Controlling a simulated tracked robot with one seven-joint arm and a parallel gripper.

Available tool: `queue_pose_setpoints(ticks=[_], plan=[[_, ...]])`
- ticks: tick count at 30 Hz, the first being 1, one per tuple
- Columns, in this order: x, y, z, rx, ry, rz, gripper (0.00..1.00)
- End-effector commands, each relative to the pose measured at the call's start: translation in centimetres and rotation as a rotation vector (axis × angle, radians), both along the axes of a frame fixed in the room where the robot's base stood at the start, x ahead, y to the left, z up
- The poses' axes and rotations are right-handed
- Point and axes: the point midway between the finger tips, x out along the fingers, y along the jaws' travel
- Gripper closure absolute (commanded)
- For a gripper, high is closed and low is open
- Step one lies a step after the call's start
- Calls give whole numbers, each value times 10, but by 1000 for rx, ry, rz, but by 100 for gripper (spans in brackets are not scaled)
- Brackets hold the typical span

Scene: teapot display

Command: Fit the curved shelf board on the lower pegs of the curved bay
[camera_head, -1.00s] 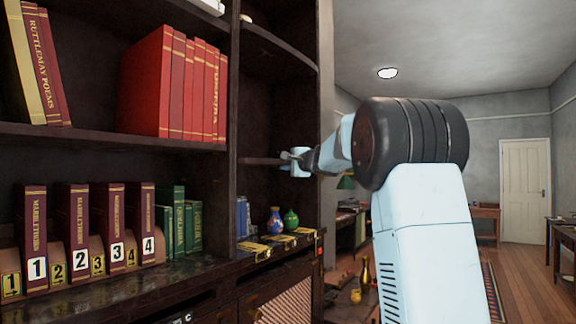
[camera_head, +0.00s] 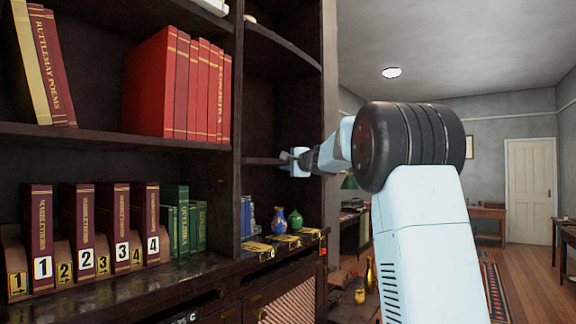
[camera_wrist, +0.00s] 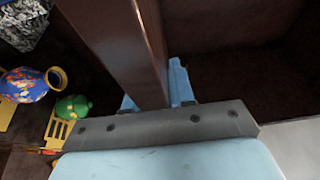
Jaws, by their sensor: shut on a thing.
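The curved bay (camera_head: 285,105) is the dark wooden end section of the bookcase, with a fixed curved shelf (camera_head: 280,57) high up. My gripper (camera_head: 298,161) is at the front of this bay, at mid height, shut on the dark brown curved shelf board (camera_head: 262,161). The board is seen nearly edge-on and reaches left to the bay's upright. In the wrist view the board (camera_wrist: 125,45) runs up from between the pale blue fingers (camera_wrist: 157,98). The lower pegs cannot be made out, and I cannot tell whether the board touches them.
The upright (camera_head: 238,120) bounds the bay at left.

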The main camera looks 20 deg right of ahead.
Motion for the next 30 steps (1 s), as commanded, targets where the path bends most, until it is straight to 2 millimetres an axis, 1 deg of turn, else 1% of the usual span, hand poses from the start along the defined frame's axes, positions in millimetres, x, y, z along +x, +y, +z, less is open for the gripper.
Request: queue_pose_setpoints(ticks=[5, 6, 12, 15, 23, 26, 30], plan=[[2, 2, 2, 1, -4, 0, 100], [2, 2, 2, 1, -4, 0, 73], [2, 2, 2, 1, -3, 0, 54], [2, 2, 1, 1, -2, 0, 46], [2, 1, -2, -1, 2, -1, 46], [-4, 0, -1, 0, 1, -1, 46], [-22, -6, 0, 1, 0, -2, 46]])
